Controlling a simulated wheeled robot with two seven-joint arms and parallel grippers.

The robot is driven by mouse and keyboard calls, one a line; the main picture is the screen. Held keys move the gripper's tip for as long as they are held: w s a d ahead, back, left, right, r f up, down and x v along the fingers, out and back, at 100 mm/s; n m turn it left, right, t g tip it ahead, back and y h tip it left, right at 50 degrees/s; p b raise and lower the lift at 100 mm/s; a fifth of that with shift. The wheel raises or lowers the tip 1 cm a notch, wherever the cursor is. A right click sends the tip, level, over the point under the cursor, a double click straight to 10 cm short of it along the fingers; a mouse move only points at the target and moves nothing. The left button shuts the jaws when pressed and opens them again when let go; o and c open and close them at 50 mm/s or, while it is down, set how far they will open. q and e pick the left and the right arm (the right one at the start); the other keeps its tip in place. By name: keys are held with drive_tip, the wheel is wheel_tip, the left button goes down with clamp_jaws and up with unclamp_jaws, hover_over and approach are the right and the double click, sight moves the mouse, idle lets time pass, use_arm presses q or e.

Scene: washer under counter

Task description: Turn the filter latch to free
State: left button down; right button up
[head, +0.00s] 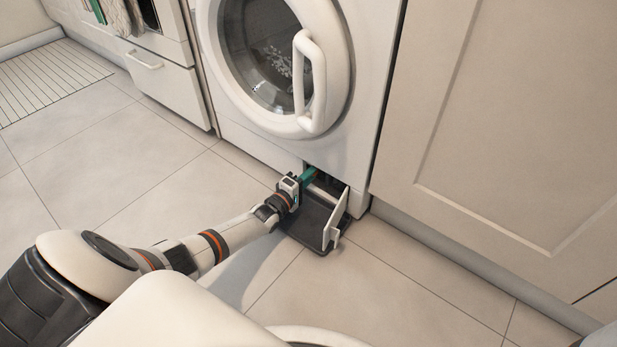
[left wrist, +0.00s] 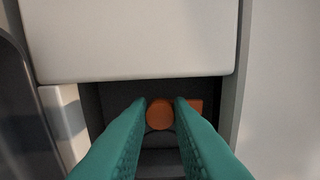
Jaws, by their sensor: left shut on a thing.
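The filter latch (left wrist: 160,115) shows in the left wrist view as an orange round piece with an orange part (left wrist: 195,106) sticking out to its right. It sits in a dark recess (left wrist: 95,101) low in the washer front. My left gripper (head: 310,174) reaches into this opening in the head view. In the left wrist view its teal fingers (left wrist: 160,117) are shut on the latch, one on each side. In the head view the latch is hidden. My right gripper is not in view.
The white filter flap (head: 334,219) stands open at the right of the recess. A dark tray (head: 301,235) lies on the floor below. The washer door (head: 322,80) above is closed. A cabinet panel (head: 500,130) stands close on the right. The tiled floor (head: 110,150) on the left is clear.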

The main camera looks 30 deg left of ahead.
use_arm(q)
drive_tip(key=shift+n, duration=0.3)
idle(0.4)
drive_tip(key=c, duration=1.6)
unclamp_jaws()
drive_tip(key=shift+s+r+p, duration=0.1)
drive_tip(key=shift+s+p, duration=0.35)
drive_tip(key=shift+s, duration=0.05)
drive_tip(key=s+p, duration=0.2)
drive_tip(key=s, duration=0.1)
drive_tip(key=s+p, duration=0.2)
drive_tip(key=s, duration=0.2)
drive_tip(key=s+a+p, duration=0.1)
drive_tip(key=s+p, duration=0.1)
drive_tip(key=s, duration=0.1)
drive_tip(key=shift+s, duration=0.55)
